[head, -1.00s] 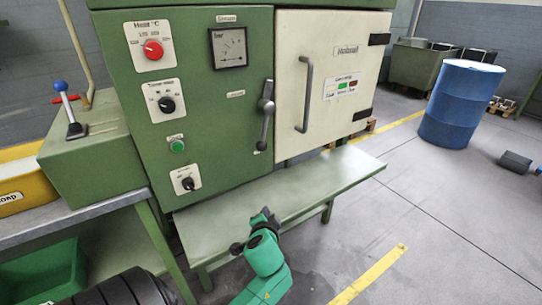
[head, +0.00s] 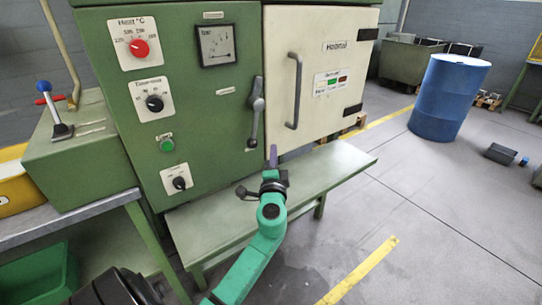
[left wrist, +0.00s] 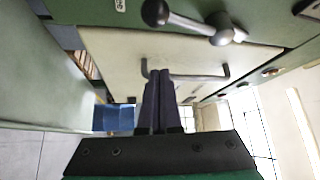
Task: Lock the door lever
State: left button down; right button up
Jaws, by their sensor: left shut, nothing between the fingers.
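The cream cabinet door (head: 335,65) is closed flush with the green cabinet. The grey door lever (head: 255,115) sits on the green panel just left of the door, its long arm hanging nearly straight down. In the left wrist view the lever (left wrist: 190,23) crosses the top, with its dark ball end to the left. My left gripper (head: 272,152) points up in front of the cabinet, below and right of the lever's lower end. Its fingers (left wrist: 163,75) are together and empty, apart from the lever in the wrist view. My right gripper is not in view.
The door's grey bar handle (head: 294,92) stands right of the lever. A green bench (head: 335,165) runs below the cabinet. A box with a blue-knobbed lever (head: 60,115) is at left. A blue barrel (head: 448,95) stands on open floor at right.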

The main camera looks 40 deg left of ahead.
pick_arm(q)
jog(key=a, duration=0.2)
jog(key=w+a+p, duration=0.1)
jog(key=a, duration=0.2)
jog(key=shift+w+a, duration=0.25)
jog(key=shift+a, duration=0.15)
